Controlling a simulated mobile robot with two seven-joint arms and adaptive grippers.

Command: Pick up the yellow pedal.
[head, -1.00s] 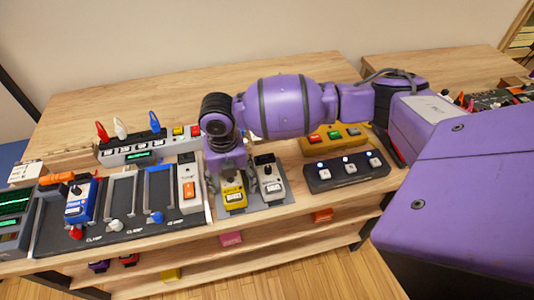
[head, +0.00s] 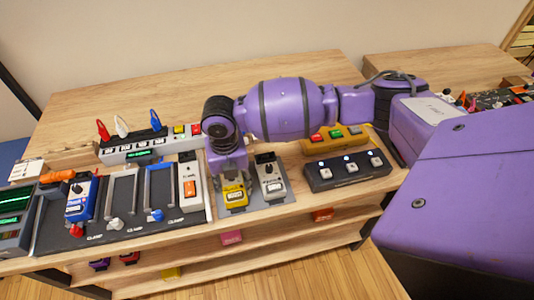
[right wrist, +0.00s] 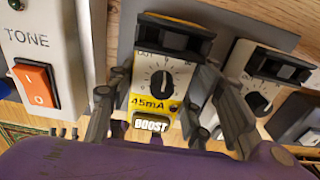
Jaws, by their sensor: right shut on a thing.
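The yellow pedal (head: 235,200), labelled BOOST with a black knob, stands on a grey mat (head: 262,206) near the table's front edge. It also shows in the right wrist view (right wrist: 143,127). My right gripper (head: 233,178) is over it from above, its fingers shut on the pedal's two sides. In the right wrist view the fingers (right wrist: 150,102) lie left and right of the pedal. The pedal appears to rest on the mat still. The gripper hides part of its top in the head view. My left gripper is not in view.
A light grey pedal (head: 269,180) stands close to the right. A white TONE box (head: 188,182) with an orange switch stands close to the left on a black pedalboard (head: 140,228). A black three-button switcher (head: 347,174) lies further right.

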